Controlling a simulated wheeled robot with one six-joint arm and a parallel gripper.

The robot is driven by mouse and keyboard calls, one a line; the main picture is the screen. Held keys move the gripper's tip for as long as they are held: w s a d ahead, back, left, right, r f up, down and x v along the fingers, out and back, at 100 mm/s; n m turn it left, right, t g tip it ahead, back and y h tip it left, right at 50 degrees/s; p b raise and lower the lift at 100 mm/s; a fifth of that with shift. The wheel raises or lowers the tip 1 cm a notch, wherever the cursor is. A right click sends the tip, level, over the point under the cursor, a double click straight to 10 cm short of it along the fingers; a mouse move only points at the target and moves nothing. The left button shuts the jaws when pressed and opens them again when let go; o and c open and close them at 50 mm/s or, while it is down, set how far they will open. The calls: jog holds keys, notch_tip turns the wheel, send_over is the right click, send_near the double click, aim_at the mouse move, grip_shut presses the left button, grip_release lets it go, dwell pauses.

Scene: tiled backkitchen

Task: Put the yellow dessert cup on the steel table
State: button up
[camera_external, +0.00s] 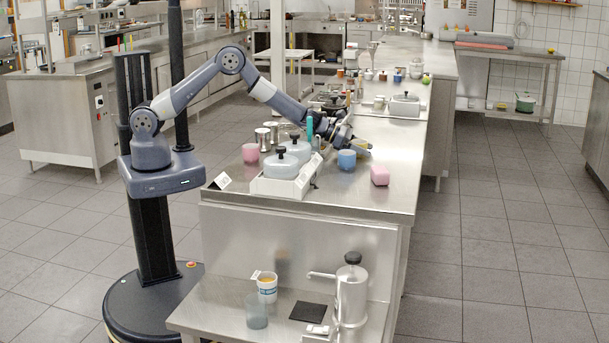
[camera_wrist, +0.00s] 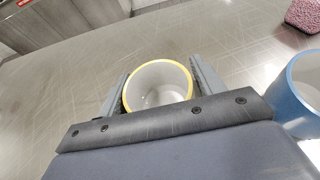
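The yellow dessert cup (camera_wrist: 158,88) has a yellow rim and a pale, empty inside. In the wrist view it stands between the two fingers of my gripper (camera_wrist: 160,90), one close on each side; whether both press on it is unclear. In the external view the cup (camera_external: 362,147) is mostly hidden behind my gripper (camera_external: 358,143), low over the steel worktop (camera_external: 375,205). Another steel table (camera_external: 505,54) with a lower shelf stands by the tiled wall at the back right.
A blue cup (camera_external: 346,160) stands close beside my gripper; it also shows in the wrist view (camera_wrist: 300,95). A pink block (camera_external: 380,175) lies to its right. A white tray with lidded grey containers (camera_external: 281,165) stands left. The worktop's front right is clear.

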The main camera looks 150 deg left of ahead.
jog(key=shift+o, duration=0.6)
jog(key=shift+r, duration=0.15)
jog(key=shift+s+d, duration=0.15)
jog(key=shift+b+v, duration=0.5)
jog(key=shift+v, duration=0.5)
jog(key=r, duration=0.3)
jog(key=r+p, duration=0.1)
jog(key=r, duration=0.1)
jog(key=shift+s+d+r, duration=0.2)
jog(key=shift+r, duration=0.95)
jog(key=shift+f, duration=0.1)
